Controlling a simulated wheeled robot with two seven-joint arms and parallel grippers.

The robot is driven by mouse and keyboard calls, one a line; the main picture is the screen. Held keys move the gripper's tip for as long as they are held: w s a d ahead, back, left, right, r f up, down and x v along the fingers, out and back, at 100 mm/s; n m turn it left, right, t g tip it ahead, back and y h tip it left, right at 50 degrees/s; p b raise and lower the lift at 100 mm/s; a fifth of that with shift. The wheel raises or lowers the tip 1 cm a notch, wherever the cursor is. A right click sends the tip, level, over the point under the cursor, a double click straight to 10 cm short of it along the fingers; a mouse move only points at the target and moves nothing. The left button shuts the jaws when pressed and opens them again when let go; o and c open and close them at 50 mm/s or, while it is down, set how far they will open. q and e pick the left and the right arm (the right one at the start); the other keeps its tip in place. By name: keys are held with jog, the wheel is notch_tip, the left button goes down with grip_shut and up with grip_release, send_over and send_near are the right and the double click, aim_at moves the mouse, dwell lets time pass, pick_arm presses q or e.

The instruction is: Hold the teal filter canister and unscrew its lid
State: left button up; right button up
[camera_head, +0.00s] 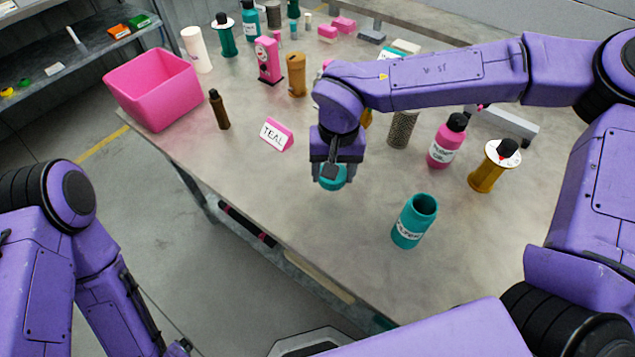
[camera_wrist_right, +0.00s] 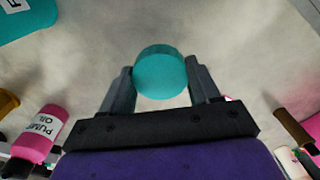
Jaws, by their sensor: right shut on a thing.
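The teal filter canister (camera_head: 414,221) stands open on the table near the front edge, tilted in the head view, with its mouth uncovered and a white label on its side. Part of it also shows at the upper left of the right wrist view (camera_wrist_right: 28,18). My right gripper (camera_head: 336,177) is shut on the round teal lid (camera_wrist_right: 160,75), which sits between its two fingers, left of the canister and apart from it. In the head view the lid is partly hidden by the fingers. My left arm is at the lower left; its gripper is not clearly visible.
A TEAL sign (camera_head: 277,134) stands left of my right gripper, with a brown bottle (camera_head: 219,110) and pink bin (camera_head: 153,88) beyond. A pink oil bottle (camera_head: 447,141) and yellow canister (camera_head: 494,165) stand behind the teal canister. The table front is mostly clear.

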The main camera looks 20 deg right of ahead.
jog(key=s+a+r+m+p, duration=0.2)
jog(key=s+a+r+m, duration=0.1)
jog(key=s, duration=0.3)
jog(key=s+a+r+m+p, duration=0.2)
jog(key=s+a+r+m, duration=0.1)
jog(key=s+r, duration=0.15)
jog(key=p, duration=0.3)
send_over(339, 197)
jog(key=shift+m, duration=0.4)
notch_tip(339, 197, down, 11)
jog(key=shift+f, duration=1.65)
jog(key=shift+f, duration=0.1)
jog(key=o, duration=1.2)
jog(key=shift+c, duration=0.2)
notch_tip(339, 197, up, 12)
jog(key=shift+r, duration=0.15)
